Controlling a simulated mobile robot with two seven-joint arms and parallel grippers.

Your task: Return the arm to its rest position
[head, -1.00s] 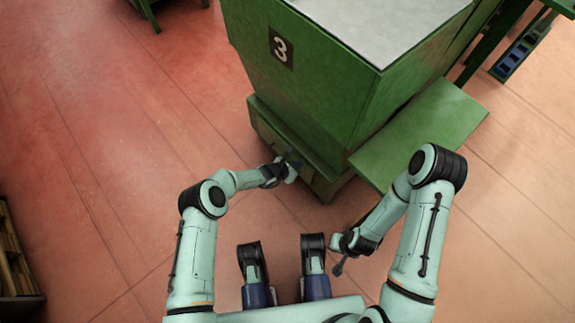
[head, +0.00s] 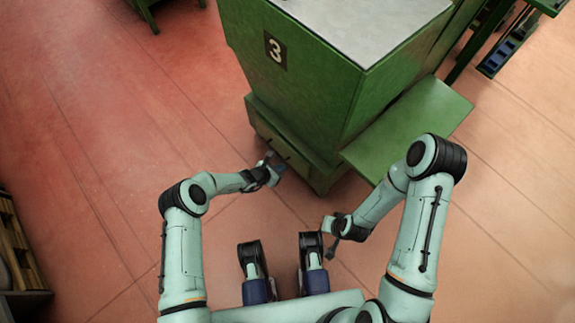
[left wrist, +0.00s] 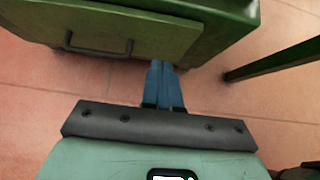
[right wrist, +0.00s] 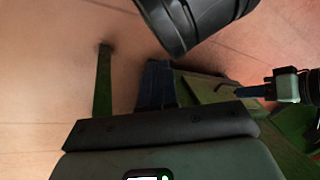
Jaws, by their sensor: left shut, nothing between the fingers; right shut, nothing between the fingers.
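My left gripper (head: 269,158) is shut and empty, close in front of the lower drawer (head: 282,145) of the green cabinet (head: 310,95) marked 3. In the left wrist view its blue fingers (left wrist: 163,85) are together over the floor, below and right of the dark drawer handle (left wrist: 98,48), apart from it. The drawer looks closed. My right arm is folded at the lower right, with its gripper (head: 332,250) low near my body. The right wrist view shows its blue fingers (right wrist: 157,85) together, with nothing between them.
A green shelf (head: 410,130) juts from the cabinet's right side, above the floor near my right arm. A rack with wooden slats (head: 18,250) stands at the far left. A green table leg (head: 470,45) stands at the upper right. The red floor (head: 110,130) on the left is clear.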

